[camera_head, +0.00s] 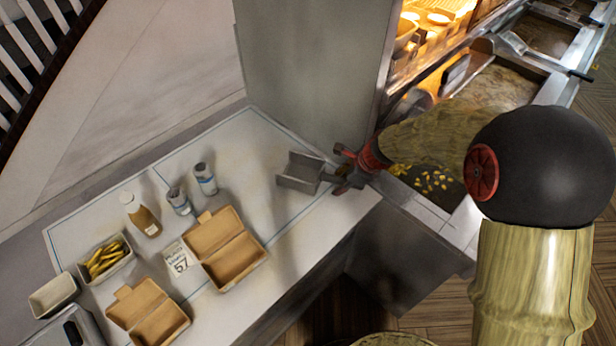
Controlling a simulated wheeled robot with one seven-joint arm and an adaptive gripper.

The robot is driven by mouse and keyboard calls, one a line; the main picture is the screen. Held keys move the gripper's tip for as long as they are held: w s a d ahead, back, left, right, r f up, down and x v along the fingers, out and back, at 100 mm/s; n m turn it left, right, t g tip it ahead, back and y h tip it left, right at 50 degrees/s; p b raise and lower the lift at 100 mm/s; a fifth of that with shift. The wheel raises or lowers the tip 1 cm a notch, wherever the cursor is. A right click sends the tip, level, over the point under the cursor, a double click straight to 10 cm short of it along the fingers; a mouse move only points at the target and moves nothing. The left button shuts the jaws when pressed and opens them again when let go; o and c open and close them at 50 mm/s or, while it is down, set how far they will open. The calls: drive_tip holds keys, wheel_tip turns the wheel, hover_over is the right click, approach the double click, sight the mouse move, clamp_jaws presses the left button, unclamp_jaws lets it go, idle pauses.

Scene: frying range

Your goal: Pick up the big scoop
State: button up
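A grey metal scoop (299,173) with an open, box-like end is over the right part of the white counter, its open end facing left. My gripper (343,180), dark with red parts, is at the scoop's right end, where a handle would be. The fingers overlap that end in the picture. I cannot tell whether they are closed on it or only around it. The handle is mostly hidden by the gripper. Whether the scoop rests on the counter or hangs just above it is unclear.
The white counter (300,240) holds open cardboard boxes (226,250), a tray of fries (104,258), a sauce bottle (142,217) and two small shakers (205,179). A grey wall panel (310,70) rises behind the scoop. Fryers (500,85) are at upper right.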

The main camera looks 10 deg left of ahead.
clamp_jaws()
idle(0.5)
idle(0.7)
